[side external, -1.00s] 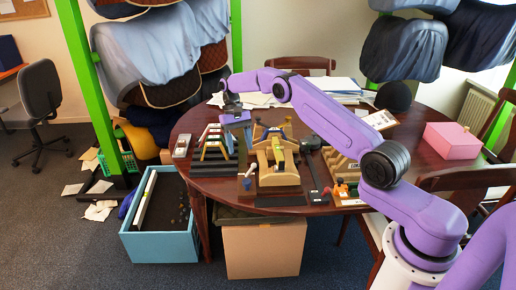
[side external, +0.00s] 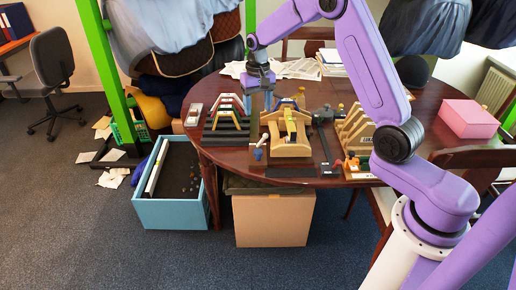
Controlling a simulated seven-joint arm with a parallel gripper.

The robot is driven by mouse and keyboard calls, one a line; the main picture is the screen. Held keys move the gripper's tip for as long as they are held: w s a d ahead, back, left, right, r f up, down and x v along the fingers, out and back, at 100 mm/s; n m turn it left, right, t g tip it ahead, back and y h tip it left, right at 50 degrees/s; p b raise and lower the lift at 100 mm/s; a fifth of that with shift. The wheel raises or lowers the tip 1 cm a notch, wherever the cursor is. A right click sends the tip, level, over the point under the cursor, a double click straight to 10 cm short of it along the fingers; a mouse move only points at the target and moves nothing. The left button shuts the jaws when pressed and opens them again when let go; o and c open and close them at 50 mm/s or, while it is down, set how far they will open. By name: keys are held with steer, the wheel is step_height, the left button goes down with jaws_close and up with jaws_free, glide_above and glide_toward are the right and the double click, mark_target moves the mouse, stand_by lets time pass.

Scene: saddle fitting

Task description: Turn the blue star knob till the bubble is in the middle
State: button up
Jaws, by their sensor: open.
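The wooden saddle fixture (side external: 291,147) stands on the round table. A small blue part (side external: 258,154), which looks like the blue star knob, is at its front left corner. A yellow-green piece (side external: 290,122) lies along the top of the fixture; I cannot make out a bubble at this size. My gripper (side external: 260,108) is open and points down, above the table between the striped rack and the fixture. It is behind and above the blue part, apart from it. Nothing shows between its fingers.
A pink box (side external: 468,119) is farther right. Papers (side external: 298,68) lie behind.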

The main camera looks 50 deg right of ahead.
mark_target(258, 151)
step_height(258, 151, down, 17)
steer(key=shift+f, duration=0.15)
stand_by(0.5)
steer(key=c, duration=1)
